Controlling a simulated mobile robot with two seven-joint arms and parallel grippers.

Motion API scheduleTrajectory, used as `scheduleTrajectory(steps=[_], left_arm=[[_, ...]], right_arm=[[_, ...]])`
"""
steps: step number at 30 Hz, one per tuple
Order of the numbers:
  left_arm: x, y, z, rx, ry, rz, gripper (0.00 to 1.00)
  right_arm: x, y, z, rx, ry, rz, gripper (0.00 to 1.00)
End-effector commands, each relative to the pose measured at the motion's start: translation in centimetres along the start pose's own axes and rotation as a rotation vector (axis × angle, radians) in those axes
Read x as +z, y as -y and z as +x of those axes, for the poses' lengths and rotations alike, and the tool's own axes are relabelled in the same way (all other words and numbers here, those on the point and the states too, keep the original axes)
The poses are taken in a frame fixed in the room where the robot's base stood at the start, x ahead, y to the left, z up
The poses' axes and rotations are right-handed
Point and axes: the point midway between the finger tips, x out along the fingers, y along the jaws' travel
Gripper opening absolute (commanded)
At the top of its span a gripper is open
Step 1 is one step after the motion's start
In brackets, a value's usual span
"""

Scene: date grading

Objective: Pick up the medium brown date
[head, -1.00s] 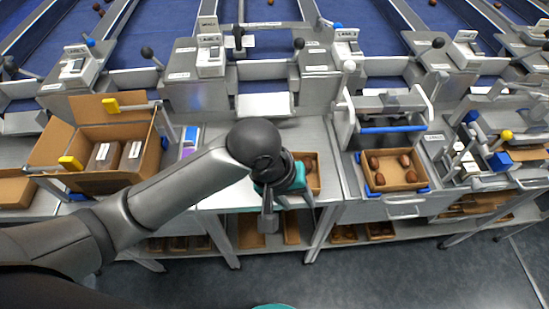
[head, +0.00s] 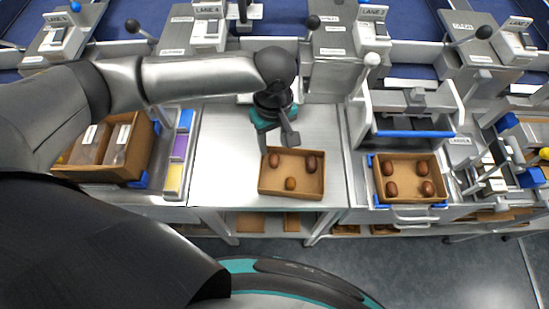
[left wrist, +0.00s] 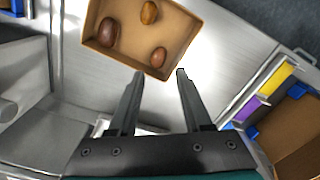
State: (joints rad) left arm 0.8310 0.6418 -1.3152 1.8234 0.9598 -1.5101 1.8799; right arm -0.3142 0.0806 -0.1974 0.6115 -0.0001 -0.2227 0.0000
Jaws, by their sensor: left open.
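A small cardboard tray (head: 275,191) on the steel bench holds three dates. The date at its back left (head: 274,160) looks medium brown; in the left wrist view it (left wrist: 158,57) lies closest to the fingertips. The back right date (head: 311,163) looks darker and redder in the wrist view (left wrist: 108,32). The front date (head: 290,184) is lighter and smaller, also seen in the wrist view (left wrist: 149,12). My left gripper (head: 278,143) is open and empty, just behind and above the tray's back edge; its fingers (left wrist: 160,72) point toward the medium brown date. My right gripper is out of view.
The bench (head: 225,165) left of the tray is clear.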

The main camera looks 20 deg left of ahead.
Motion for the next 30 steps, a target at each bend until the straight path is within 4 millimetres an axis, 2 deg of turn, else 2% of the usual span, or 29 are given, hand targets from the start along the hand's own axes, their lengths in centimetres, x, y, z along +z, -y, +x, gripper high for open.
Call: scheduleTrajectory(steps=[1, 3, 11, 19, 28, 30], left_arm=[[0.0, 0.0, 1.1, -0.001, -0.001, 0.0, 0.49], [0.0, 0.0, 2.1, 0.0, -0.001, 0.0, 0.49], [0.0, -0.1, 3.9, 0.001, -0.001, 0.001, 0.49], [0.2, -0.2, 7.8, 0.001, -0.001, 0.001, 0.49], [0.2, -0.2, 8.4, 0.002, -0.001, 0.002, 0.49], [0.2, -0.2, 8.4, 0.002, -0.001, 0.002, 0.44]], right_arm=[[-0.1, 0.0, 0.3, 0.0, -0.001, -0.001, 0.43], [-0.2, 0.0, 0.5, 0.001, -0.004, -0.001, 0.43], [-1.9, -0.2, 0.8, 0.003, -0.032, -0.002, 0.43], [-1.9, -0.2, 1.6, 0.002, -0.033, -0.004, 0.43], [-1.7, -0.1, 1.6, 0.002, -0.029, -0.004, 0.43], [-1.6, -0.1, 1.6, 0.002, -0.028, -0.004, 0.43]])
